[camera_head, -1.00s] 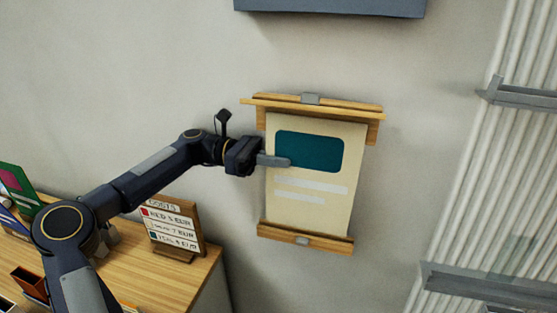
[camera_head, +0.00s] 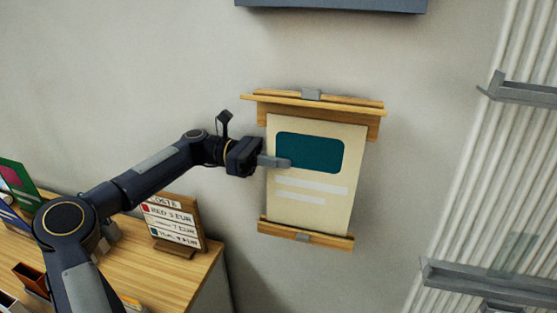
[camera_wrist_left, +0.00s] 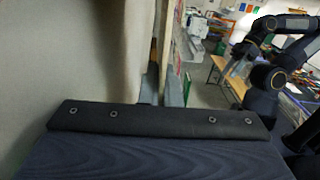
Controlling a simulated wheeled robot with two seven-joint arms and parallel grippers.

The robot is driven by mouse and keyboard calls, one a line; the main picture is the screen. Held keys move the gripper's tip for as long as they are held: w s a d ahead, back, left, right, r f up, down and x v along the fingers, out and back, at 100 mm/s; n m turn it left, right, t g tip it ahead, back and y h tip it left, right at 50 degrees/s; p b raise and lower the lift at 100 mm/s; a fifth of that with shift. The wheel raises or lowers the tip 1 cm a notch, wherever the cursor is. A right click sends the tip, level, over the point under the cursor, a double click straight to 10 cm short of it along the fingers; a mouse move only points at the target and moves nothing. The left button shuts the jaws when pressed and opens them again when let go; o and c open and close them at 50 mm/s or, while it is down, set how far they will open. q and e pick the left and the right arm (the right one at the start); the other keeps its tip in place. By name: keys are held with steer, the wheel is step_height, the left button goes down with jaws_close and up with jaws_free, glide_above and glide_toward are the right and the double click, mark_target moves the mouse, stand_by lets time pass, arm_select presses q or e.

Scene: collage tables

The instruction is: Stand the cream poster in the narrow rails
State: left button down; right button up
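The cream poster (camera_head: 310,208), with a dark teal block and two pale bars, stands upright against the wall in the head view. My left gripper (camera_head: 280,162) is at its left edge, one grey finger lying across its front; it looks shut on that edge. The upper wooden rail (camera_head: 350,104) is just above the poster's top edge, which shows in front of the wood below the rail's lip. The poster's bottom edge meets the lower wooden rail (camera_head: 280,231); whether it sits inside the slot is not clear.
A wooden table (camera_head: 195,270) at lower left carries a price sign (camera_head: 174,222). A grey-blue box (camera_head: 330,5) hangs above. Grey ledges (camera_head: 520,90) are on the ribbed wall at right. The wall around the rails is bare.

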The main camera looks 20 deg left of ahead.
arm_select(q)
steer(key=shift+f, duration=0.55)
steer(key=c, duration=1.6)
jaws_free()
steer(key=shift+o, duration=0.2)
steer(key=shift+a, duration=0.15)
steer(key=a, duration=0.7)
steer(key=shift+a, duration=0.4)
